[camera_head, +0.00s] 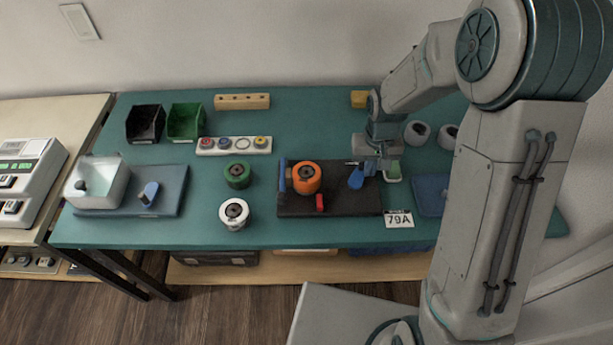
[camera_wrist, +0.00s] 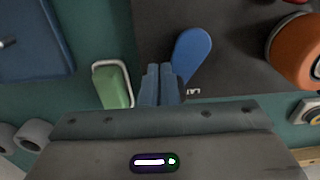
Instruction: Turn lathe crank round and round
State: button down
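The lathe is a black base plate (camera_head: 335,200) with an orange chuck (camera_head: 307,177), which also shows at the right of the wrist view (camera_wrist: 296,50). Its crank is a blue paddle-shaped arm (camera_head: 356,179) at the right of the base, seen in the wrist view (camera_wrist: 192,52) just beyond and right of my fingertips. My gripper (camera_head: 354,163) is over the right side of the base, by the crank. In the wrist view its two blue-grey fingers (camera_wrist: 158,70) are close together with nothing visible between them. Whether they touch the crank is unclear.
A green block in a white tray (camera_wrist: 113,86) lies just left of the fingers. A red piece (camera_head: 320,203) sits at the base's front. A white-and-black roll (camera_head: 234,214) and a green one (camera_head: 238,174) stand to the left. Grey rings (camera_head: 417,133) are at the back right.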

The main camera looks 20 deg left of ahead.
notch_tip(320, 180, up, 6)
jog(key=p, duration=0.4)
jog(key=shift+w, duration=0.1)
dwell(0.6)
